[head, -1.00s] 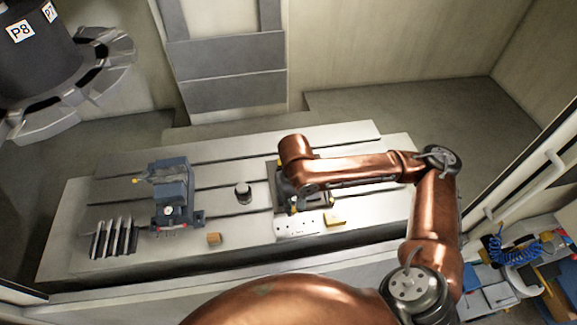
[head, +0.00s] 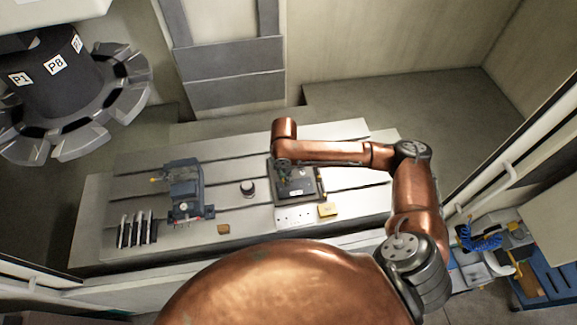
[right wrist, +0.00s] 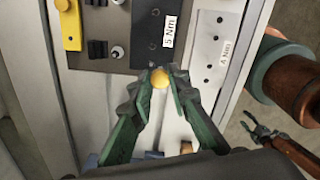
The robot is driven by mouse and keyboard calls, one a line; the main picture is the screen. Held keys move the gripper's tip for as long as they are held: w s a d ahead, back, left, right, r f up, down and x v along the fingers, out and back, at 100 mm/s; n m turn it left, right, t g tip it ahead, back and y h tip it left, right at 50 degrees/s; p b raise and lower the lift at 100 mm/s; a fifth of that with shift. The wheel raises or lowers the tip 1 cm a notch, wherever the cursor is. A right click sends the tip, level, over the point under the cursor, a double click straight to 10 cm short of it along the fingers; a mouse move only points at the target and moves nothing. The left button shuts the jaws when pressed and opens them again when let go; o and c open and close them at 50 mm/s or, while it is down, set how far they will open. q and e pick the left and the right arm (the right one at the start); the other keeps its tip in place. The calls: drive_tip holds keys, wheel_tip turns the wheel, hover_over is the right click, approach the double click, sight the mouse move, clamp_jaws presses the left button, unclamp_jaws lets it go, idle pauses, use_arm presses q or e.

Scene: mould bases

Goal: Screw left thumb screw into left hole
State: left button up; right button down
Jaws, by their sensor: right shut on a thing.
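The dark mould plate (head: 297,188) lies on the slotted table, and its face with a "5 Nm" label shows in the right wrist view (right wrist: 146,40). My right gripper (head: 284,178) is above the plate's left end in the head view. In the right wrist view its green fingers (right wrist: 160,82) are shut on a yellow round-headed thumb screw (right wrist: 159,77), at the plate's edge. The left hole is hidden, and I cannot tell whether the screw is in it. My left gripper (right wrist: 252,119) shows small at the right, apparently open and empty.
A light "4 Nm" plate with holes (head: 294,217) lies in front of the mould plate, with a yellow block (head: 328,210) beside it.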

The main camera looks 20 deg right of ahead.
use_arm(q)
wheel_tip(320, 180, up, 6)
drive_tip(key=p, duration=0.5)
use_arm(e)
drive_tip(key=f+n+b, duration=0.1)
drive_tip(key=n, duration=0.1)
drive_tip(key=d+f+n+b, duration=0.1)
drive_tip(key=f+n+b, duration=0.1)
drive_tip(key=n, duration=0.1)
drive_tip(key=w+f+n+b, duration=0.1)
drive_tip(key=n+b, duration=0.1)
drive_tip(key=shift+d+f+n, duration=0.3)
drive_tip(key=shift+d+f, duration=0.1)
use_arm(q)
drive_tip(key=shift+w+f, duration=0.1)
drive_tip(key=shift+f, duration=2.35)
use_arm(e)
drive_tip(key=shift+f, duration=0.4)
use_arm(q)
drive_tip(key=shift+r+p, duration=0.7)
drive_tip(key=shift+r, duration=0.05)
use_arm(e)
drive_tip(key=shift+f, duration=0.1)
use_arm(q)
drive_tip(key=shift+r+p, duration=0.45)
drive_tip(key=shift+p, duration=0.05)
use_arm(e)
drive_tip(key=shift+f, duration=0.4)
